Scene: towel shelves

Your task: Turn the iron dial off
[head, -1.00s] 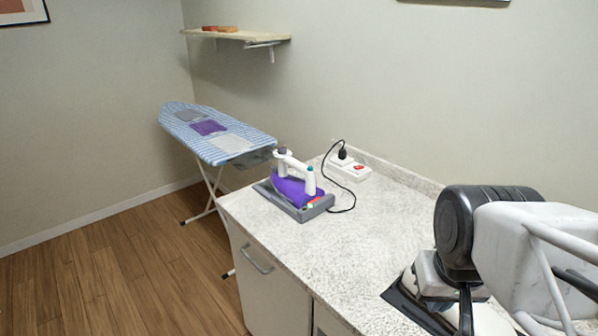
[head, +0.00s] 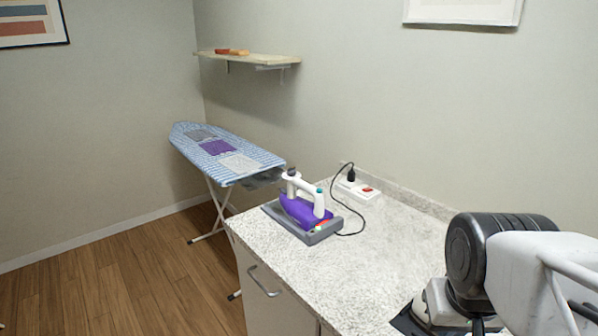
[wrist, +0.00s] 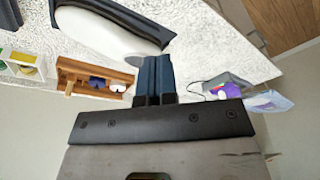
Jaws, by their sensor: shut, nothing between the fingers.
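The purple and white iron (head: 299,210) rests on a grey stand (head: 317,235) near the left end of the speckled counter. It has a white handle, with a grey knob and a teal spot on top; I cannot tell which part is the dial or how it is set. The iron also shows small at the right in the wrist view (wrist: 215,89). My gripper (wrist: 153,66) is shut and empty, well apart from the iron. In the head view my arm is at the lower right, with the fingertips hidden.
An ironing board (head: 223,152) stands behind the counter (head: 385,247). The wrist view shows a wooden box (wrist: 72,66) holding small items. The counter's middle is clear.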

